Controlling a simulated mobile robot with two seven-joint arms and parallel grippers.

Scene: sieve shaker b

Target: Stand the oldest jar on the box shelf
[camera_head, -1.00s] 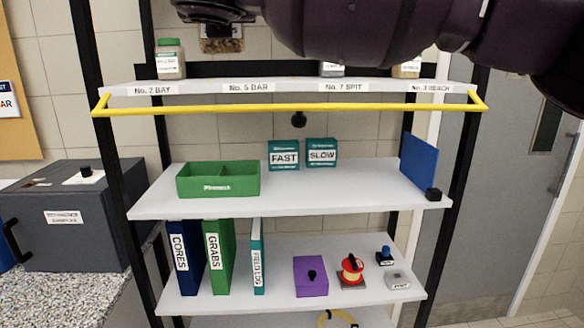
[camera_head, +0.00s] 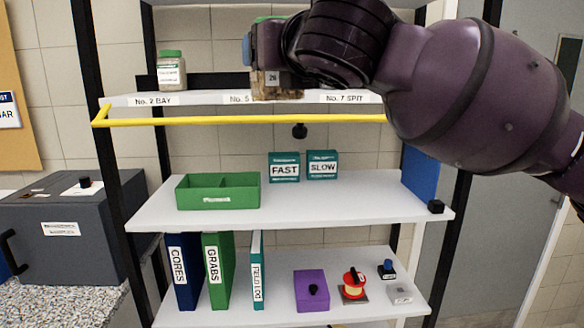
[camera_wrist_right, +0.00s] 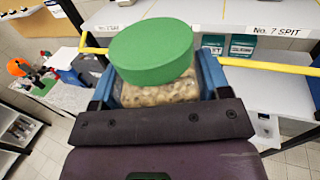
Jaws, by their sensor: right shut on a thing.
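My right gripper (camera_head: 262,52) is shut on a square clear jar (camera_head: 272,90) with a green lid and a tag reading 26. The jar is upright at the top shelf (camera_head: 205,98), and its base covers part of the No. 5 label. I cannot tell whether it touches the shelf. In the right wrist view the jar's lid (camera_wrist_right: 152,50) is large and grainy contents show below it, between the fingers. Another green-lidded jar (camera_head: 171,72) stands above No. 2 BAY. The middle shelf (camera_head: 340,205) bears a green divided box (camera_head: 218,204). My left gripper is not in view.
A yellow rail (camera_head: 240,121) runs along the front of the top shelf. FAST (camera_head: 284,168) and SLOW (camera_head: 322,165) boxes stand at the back of the middle shelf, with a blue panel (camera_head: 420,175) at its right. The middle shelf's front centre is clear. My right arm hides the top shelf's right end.

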